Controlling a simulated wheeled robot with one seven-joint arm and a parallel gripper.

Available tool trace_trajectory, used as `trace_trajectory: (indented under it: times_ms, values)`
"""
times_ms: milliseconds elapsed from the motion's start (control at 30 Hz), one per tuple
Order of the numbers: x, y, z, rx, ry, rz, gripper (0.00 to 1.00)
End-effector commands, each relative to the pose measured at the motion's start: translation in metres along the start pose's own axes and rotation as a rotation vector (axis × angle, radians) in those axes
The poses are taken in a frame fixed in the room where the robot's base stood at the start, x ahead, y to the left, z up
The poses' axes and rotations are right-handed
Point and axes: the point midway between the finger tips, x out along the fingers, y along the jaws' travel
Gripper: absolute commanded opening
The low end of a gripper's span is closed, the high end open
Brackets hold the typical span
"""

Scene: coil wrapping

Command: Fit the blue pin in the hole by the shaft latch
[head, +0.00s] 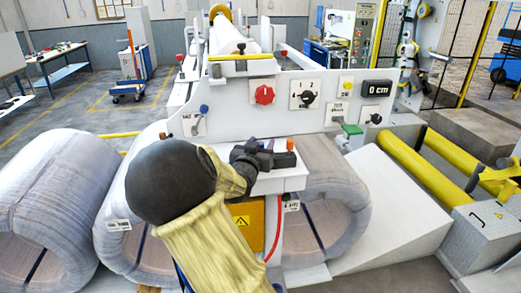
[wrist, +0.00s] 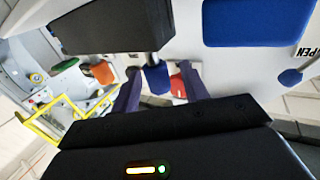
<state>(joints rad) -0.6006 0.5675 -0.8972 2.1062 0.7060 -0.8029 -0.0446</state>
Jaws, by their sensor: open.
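My gripper (head: 266,157) is over the small white shelf (head: 284,182) on the machine's front in the head view. In the wrist view, my gripper (wrist: 158,88) is open, with its two dark purple fingers spread. A blue pin (wrist: 155,80) with a metal upper part shows between the fingers, and I cannot tell whether either finger touches it. A blue-knobbed lever (head: 204,109) stands on a plate at the panel's left; it may be the shaft latch. A large blue piece (wrist: 243,22) lies near lettering that ends in "PEN". I cannot make out the hole.
An orange piece (head: 290,144) stands on the shelf beside my gripper. A red piece (wrist: 178,85) is close to the right finger in the wrist view. The control panel (head: 325,92) rises behind. Large wrapped coils (head: 55,205) flank the shelf below. Yellow rollers (head: 425,170) are at right.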

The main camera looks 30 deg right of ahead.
Motion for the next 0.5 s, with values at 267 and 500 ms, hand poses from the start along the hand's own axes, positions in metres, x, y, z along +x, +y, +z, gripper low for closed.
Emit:
trace_trajectory:
  times_ms: [267,500]
  values:
    - [-0.0005,-0.0001,0.0002,0.0,0.0,0.0,0.45]
    - [-0.0005,0.0,0.0001,0.0,0.0,0.0,0.23]
